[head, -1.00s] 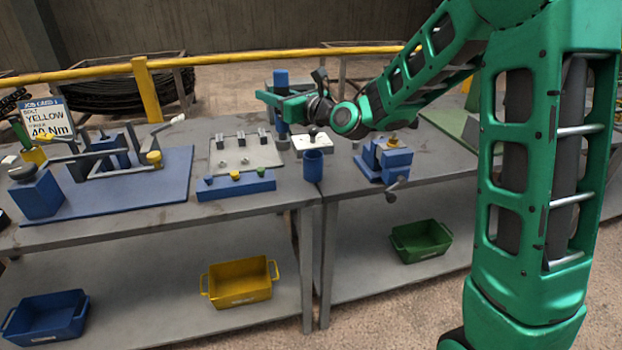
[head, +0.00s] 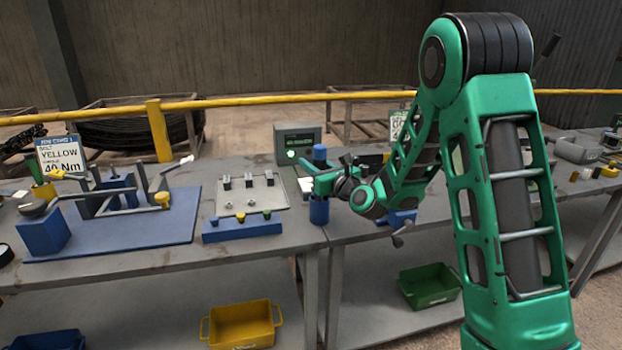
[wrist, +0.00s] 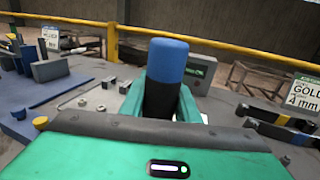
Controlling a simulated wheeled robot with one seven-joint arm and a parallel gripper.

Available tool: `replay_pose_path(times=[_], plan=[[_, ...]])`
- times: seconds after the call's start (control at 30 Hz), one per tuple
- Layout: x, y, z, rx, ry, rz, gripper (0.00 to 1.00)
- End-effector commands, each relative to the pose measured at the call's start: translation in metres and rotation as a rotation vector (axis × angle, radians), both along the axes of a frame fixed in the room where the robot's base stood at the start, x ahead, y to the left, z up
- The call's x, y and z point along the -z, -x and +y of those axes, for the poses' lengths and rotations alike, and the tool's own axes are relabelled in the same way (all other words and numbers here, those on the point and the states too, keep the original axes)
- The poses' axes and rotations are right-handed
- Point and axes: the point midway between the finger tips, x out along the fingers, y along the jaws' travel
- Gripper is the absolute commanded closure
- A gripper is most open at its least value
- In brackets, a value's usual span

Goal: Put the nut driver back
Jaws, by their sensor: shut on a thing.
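The nut driver (head: 319,153) has a blue top end and a dark grey body. My gripper (head: 318,178) is shut on it and holds it upright. In the wrist view the nut driver (wrist: 165,75) stands between the green fingers (wrist: 163,106). A blue cup-shaped holder (head: 319,211) stands on the bench directly below my gripper in the head view. The nut driver's lower end is hidden by the gripper and the holder's rim. I cannot tell whether it is inside the holder or just above it.
A grey plate (head: 250,196) with small clips and a blue block (head: 242,229) with coloured knobs lie left of the holder. A blue vise (head: 398,217) is close on the right, partly behind my arm. A display box (head: 297,140) stands behind. A yellow rail (head: 250,98) runs behind the bench.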

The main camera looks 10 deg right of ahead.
Motion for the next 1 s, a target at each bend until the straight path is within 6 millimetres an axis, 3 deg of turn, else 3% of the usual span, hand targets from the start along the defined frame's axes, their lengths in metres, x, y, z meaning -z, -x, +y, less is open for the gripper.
replay_pose_path(times=[0.3, 0.77, 0.8, 0.83, 0.87, 1.0], plan=[[0.033, -0.001, -0.001, 0.003, -0.002, 0.002, 1.00], [0.037, -0.001, -0.002, 0.003, -0.001, -0.001, 1.00], [0.038, 0.000, -0.001, 0.003, 0.001, 0.002, 0.64], [0.038, 0.000, -0.001, 0.003, 0.001, 0.002, 0.57], [0.038, 0.000, -0.001, 0.002, 0.000, 0.002, 0.53], [0.038, 0.000, -0.001, 0.002, -0.001, 0.001, 0.53]])
